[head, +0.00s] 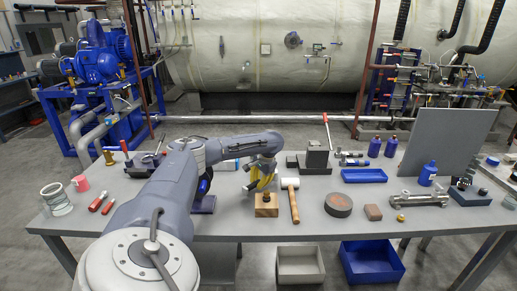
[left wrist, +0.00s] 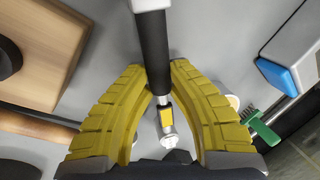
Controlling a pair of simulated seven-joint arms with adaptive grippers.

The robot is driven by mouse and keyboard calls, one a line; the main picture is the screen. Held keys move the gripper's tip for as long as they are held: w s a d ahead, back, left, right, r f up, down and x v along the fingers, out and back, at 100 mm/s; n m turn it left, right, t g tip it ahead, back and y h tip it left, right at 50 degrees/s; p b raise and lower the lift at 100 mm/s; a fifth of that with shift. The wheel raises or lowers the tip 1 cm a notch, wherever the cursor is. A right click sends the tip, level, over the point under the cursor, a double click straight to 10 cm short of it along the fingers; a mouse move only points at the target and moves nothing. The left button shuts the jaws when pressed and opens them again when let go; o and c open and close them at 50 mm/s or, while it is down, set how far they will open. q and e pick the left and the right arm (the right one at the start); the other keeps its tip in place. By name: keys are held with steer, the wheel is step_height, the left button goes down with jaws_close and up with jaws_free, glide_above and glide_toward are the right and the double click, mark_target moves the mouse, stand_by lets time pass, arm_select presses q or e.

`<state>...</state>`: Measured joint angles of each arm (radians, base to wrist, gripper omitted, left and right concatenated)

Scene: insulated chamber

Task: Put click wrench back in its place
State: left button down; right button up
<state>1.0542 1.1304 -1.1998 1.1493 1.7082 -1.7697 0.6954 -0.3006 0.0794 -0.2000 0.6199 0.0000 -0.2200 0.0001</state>
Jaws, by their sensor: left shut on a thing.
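My left gripper (head: 262,184) hangs above the table near the middle, close over a wooden block (head: 266,206). In the left wrist view its yellow fingers (left wrist: 158,95) are shut around the click wrench. The click wrench (left wrist: 154,50) has a black handle, a yellow marking and a silver head end. It runs between the fingers, its handle leading out at the top of the picture. In the head view I cannot clearly make out the wrench at the gripper. Its place cannot be told for certain. My right gripper is not in view.
A mallet (head: 294,203) lies just right of the wooden block. A dark round disc (head: 338,205), a blue tray (head: 364,176) and a grey vise-like block (head: 316,158) stand further right. Red-handled tools (head: 100,203) lie at left. Grey (head: 300,265) and blue (head: 371,263) bins sit below the front edge.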

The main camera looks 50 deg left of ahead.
arm_select(q)
steer(key=c, duration=1.3)
jaws_free()
steer(key=v, duration=1.1)
steer(key=shift+o, duration=0.9)
steer(key=shift+d+r, duration=0.15)
steer(key=shift+r, duration=0.4)
